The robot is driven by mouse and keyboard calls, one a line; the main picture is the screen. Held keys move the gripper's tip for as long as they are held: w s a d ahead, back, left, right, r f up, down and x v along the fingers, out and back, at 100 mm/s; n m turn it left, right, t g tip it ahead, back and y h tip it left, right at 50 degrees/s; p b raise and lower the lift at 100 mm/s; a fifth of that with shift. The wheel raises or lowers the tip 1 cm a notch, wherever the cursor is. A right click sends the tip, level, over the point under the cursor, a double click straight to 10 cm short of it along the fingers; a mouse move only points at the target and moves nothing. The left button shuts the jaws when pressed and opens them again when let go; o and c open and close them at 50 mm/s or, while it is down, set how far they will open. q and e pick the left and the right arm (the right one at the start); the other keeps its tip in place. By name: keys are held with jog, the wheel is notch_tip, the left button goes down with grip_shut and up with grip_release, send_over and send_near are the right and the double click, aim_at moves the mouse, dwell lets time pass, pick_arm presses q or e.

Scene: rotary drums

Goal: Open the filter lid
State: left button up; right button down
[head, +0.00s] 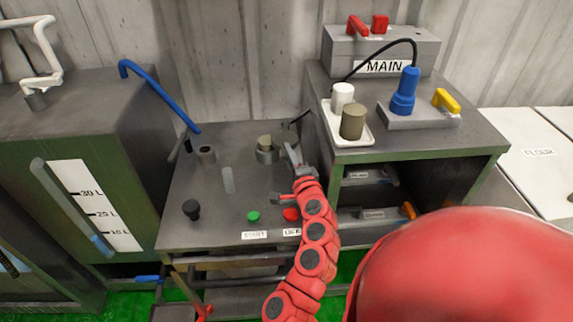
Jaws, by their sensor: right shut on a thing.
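A round grey filter housing (266,156) stands on the grey machine top (215,225), with a tan cylinder (264,142) showing in its open top. My right gripper (291,152) is just to the right of the housing, shut on what seems to be the filter lid. The gripped part is small and mostly hidden by the fingers. A thin dark piece (300,117) sticks up behind the gripper; I cannot tell whether it belongs to the lid. My left gripper is out of view.
Green (254,216) and red (291,214) buttons and a black knob (191,209) are at the front. A bench (450,138) at right holds a white tray (333,125) with two cylinders. A tank (60,130) with a blue pipe (160,92) stands left.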

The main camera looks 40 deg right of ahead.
jog(key=shift+s+d+n+y+b, duration=0.2)
jog(key=shift+d+n+y+b, duration=0.1)
jog(key=shift+y, duration=0.2)
jog(key=shift+r, duration=0.1)
jog(key=c, duration=1.1)
grip_release()
jog(key=o, duration=0.3)
jog(key=shift+w, duration=0.15)
jog(key=shift+o, duration=0.2)
